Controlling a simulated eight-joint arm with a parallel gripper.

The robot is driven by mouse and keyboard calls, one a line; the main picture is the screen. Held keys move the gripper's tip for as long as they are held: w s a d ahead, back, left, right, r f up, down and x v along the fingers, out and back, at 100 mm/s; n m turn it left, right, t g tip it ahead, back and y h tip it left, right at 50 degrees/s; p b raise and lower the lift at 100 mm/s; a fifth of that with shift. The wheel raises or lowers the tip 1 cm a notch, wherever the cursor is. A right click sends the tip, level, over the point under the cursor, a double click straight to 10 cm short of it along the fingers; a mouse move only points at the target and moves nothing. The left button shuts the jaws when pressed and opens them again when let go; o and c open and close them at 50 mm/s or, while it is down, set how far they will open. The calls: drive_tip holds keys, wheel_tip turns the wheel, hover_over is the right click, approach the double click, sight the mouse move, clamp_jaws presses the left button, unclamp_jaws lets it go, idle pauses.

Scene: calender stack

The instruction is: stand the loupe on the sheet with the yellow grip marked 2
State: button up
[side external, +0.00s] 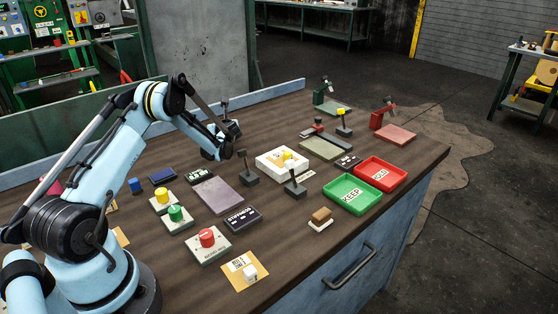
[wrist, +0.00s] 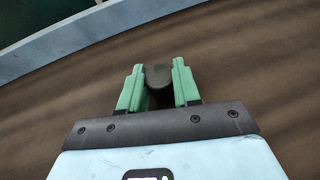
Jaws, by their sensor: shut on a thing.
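In the wrist view my gripper (wrist: 158,68) has its two green fingers shut on a dark round-topped piece, the loupe (wrist: 159,76). The loupe sits between the fingers, and its lower part is hidden. In the side view my gripper (side external: 230,130) is above the back middle of the bench; its fingers and the loupe are too small to make out there. A white square piece (side external: 267,163) lies right of it on the bench with a yellow grip (side external: 288,155) on top. I cannot read a number on that grip.
Upright dark levers (side external: 248,180) and (side external: 294,189) stand near the white piece. A green KEEP tray (side external: 333,200) and a red tray (side external: 398,178) lie to the right. Several button boxes (side external: 207,243) stand at the front left. A low rail (side external: 285,93) edges the back.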

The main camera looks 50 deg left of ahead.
drive_tip(key=o, duration=1)
drive_tip(key=shift+o, duration=0.2)
